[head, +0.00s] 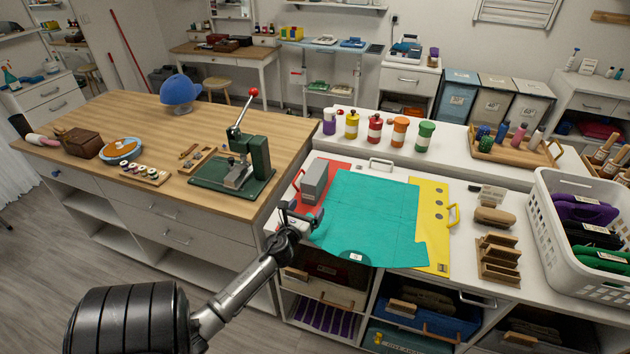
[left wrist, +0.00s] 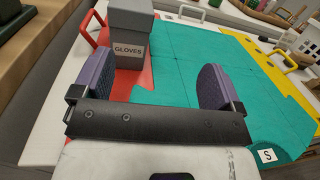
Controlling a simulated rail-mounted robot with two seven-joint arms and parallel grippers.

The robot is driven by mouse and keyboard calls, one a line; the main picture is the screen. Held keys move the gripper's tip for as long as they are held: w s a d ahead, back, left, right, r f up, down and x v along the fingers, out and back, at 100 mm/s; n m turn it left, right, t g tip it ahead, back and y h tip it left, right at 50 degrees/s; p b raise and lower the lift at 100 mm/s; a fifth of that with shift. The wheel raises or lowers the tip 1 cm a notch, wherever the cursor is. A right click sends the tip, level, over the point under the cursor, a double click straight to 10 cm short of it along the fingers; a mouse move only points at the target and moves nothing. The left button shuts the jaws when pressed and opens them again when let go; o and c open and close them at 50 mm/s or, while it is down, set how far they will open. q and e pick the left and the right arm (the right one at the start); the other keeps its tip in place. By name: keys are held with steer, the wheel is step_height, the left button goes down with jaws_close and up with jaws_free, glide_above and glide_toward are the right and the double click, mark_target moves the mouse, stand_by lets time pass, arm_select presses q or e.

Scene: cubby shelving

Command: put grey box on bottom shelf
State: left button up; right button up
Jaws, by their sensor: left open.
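The grey box (head: 314,182) stands upright on a red board at the left end of the white counter. In the left wrist view the grey box (left wrist: 130,42) carries a label reading GLOVES. My left gripper (head: 302,214) is just in front of the box, at the counter's near edge. In the left wrist view my left gripper (left wrist: 157,84) is open and empty, with its purple-padded fingers apart and the box beyond them. Cubby shelving (head: 363,302) lies under the counter; its lower compartments are partly cut off by the frame. My right gripper is not in view.
A teal mat (head: 370,215) and yellow board (head: 433,225) lie right of the box. A green press (head: 245,165) stands on the wooden bench at left. The cubbies hold a blue bin (head: 400,318) and purple striped things (head: 322,316). A white basket (head: 560,250) stands at right.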

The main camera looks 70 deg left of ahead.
mark_target(308, 192)
arm_select(q)
steer(key=s, duration=0.1)
steer(key=s+f+g, duration=0.1)
steer(key=s+a+g, duration=0.1)
steer(key=shift+f+n+y, duration=0.2)
steer(key=shift+n+y, duration=0.1)
steer(key=shift+y, duration=0.1)
steer(key=b+x, duration=0.1)
steer(key=x, duration=0.5)
steer(key=shift+w+a+f, duration=0.1)
steer(key=shift+a, duration=0.15)
steer(key=shift+b+x, duration=0.6)
steer(key=shift+x, duration=2.45)
steer(key=shift+w+a, duration=0.2)
steer(key=shift+w, duration=0.2)
steer(key=c, duration=1.2)
